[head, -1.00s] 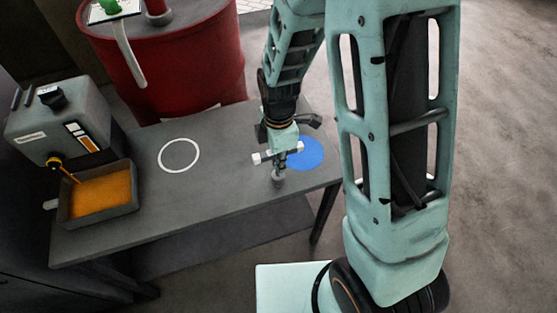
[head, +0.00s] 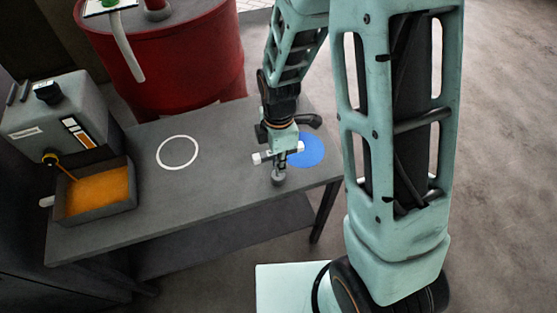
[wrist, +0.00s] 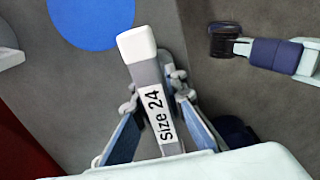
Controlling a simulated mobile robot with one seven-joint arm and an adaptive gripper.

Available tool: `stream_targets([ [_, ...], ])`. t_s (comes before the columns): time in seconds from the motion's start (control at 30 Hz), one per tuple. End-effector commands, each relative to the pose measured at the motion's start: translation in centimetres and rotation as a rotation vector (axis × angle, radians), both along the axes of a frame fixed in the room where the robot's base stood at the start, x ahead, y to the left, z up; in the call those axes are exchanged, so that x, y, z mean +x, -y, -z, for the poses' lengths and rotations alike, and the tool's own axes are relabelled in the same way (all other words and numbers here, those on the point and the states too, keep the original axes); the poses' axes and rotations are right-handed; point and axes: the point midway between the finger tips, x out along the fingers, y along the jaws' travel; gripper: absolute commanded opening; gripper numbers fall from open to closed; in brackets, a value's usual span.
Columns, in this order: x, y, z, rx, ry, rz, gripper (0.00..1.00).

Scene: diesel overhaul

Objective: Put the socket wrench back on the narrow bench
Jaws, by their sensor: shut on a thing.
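The socket wrench (head: 263,157) is a short bar with a pale end and a grey socket (head: 278,178) pointing down. In the wrist view, the wrench (wrist: 145,75) shows a white tip and a "Size 24" label. My gripper (head: 283,150) is shut on it, with blue fingers (wrist: 165,128) on either side. It holds the wrench over the right part of the grey narrow bench (head: 215,180), just left of a blue disc (head: 308,152). I cannot tell whether the socket touches the bench top.
A white ring (head: 177,136) marks the bench's middle. A grey machine (head: 60,118) and a tray of orange liquid (head: 98,190) stand at the bench's left end. A red drum (head: 180,60) stands behind. The bench top between ring and wrench is clear.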

Motion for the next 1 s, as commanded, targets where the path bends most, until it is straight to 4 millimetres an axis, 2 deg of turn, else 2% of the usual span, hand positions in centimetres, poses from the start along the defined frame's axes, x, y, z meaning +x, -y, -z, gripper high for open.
stream_targets([
  [0.13,0.02,-0.02,0.63,0.0,0.001,0.0,0.0],
  [0.17,0.03,-0.02,0.47,0.0,0.001,0.0,0.15],
  [0.3,0.01,-0.01,0.43,0.0,0.0,0.0,0.3],
  [0.53,-0.04,0.0,0.48,0.0,-0.001,0.001,0.33],
  [0.7,-0.04,0.0,0.47,0.0,-0.001,0.001,0.52],
  [1.0,-0.01,-0.01,0.36,0.0,0.0,0.001,0.52],
])
